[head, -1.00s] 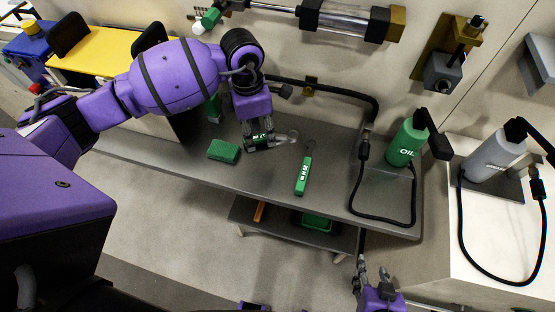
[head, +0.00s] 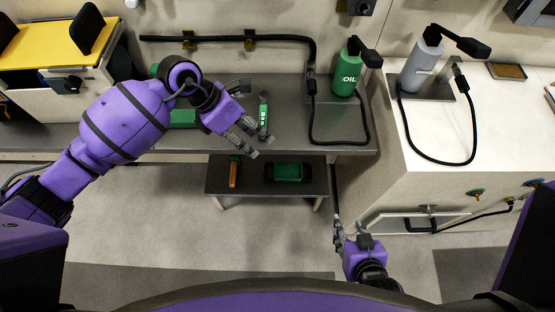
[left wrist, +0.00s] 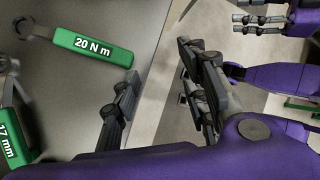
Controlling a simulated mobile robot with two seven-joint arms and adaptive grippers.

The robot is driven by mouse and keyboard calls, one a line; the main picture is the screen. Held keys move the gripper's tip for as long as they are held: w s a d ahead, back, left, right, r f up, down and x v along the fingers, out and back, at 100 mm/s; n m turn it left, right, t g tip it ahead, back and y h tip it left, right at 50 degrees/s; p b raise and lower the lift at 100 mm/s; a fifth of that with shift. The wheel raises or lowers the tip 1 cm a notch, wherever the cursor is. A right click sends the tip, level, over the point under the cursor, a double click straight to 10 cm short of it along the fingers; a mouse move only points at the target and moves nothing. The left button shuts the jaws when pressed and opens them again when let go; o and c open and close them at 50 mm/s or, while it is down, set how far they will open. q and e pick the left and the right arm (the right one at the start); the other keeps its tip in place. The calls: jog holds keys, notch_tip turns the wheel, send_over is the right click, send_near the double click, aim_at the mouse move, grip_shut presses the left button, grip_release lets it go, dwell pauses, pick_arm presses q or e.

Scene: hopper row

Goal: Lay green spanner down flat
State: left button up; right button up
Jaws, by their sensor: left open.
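My left gripper (head: 252,139) is open and empty over the bench's front edge. Its spread fingers also show in the left wrist view (left wrist: 160,98). In that view a green spanner marked 17 mm (left wrist: 9,138) is cut off by the left edge. Its visible part appears to lie on the bench, apart from the fingers; in the head view my left arm seems to hide it. A second green-handled tool marked 20 N m (left wrist: 92,47) lies flat on the bench, and shows beyond my gripper in the head view (head: 263,112). My right gripper (head: 342,236) is open and empty, low in front.
A grey bench (head: 225,146) has a green oil bottle (head: 348,72) with a black hose at its right. A green block (head: 182,118) lies left, partly behind my arm. A lower shelf (head: 256,188) holds a green container (head: 288,172). A white counter (head: 445,140) stands right.

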pick_arm(q)
jog(key=s+d+r+n+t+h, duration=0.1)
jog(key=s+d+r+n+h, duration=0.1)
jog(key=d, duration=0.8)
jog(key=shift+s+t+h, duration=0.3)
jog(key=shift+s+h, duration=0.5)
jog(key=shift+h, duration=0.3)
pick_arm(e)
jog(key=shift+s, duration=0.35)
